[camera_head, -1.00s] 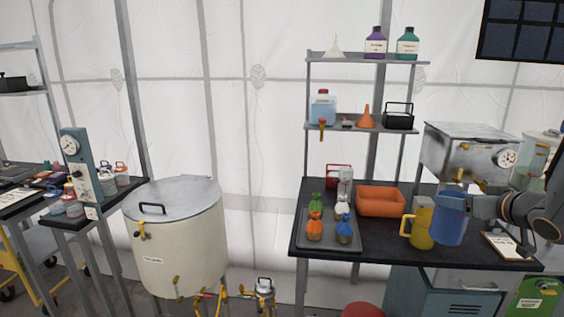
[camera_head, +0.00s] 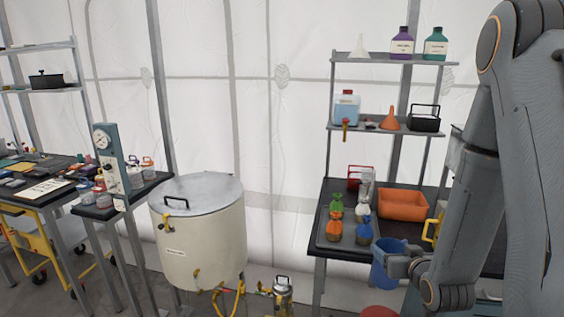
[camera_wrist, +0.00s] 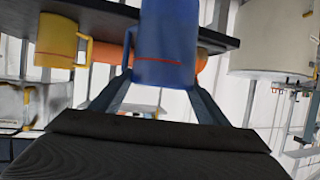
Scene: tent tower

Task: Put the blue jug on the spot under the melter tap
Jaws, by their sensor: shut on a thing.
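The blue jug (camera_head: 385,264) is held by my gripper (camera_head: 408,266), in front of the dark table's front edge and clear of the tabletop. In the wrist view, the blue jug (camera_wrist: 166,45) sits between my two fingers, with its handle on the left. I cannot tell whether this is the melter. The spot under a tap is not clearly visible.
The dark table (camera_head: 318,238) carries a tray of small colored bags, an orange bin (camera_head: 402,206) and a yellow jug (camera_wrist: 60,40). A small metal can (camera_head: 283,292) and yellow hoses are below the drum. A gauge post (camera_head: 110,165) stands further left.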

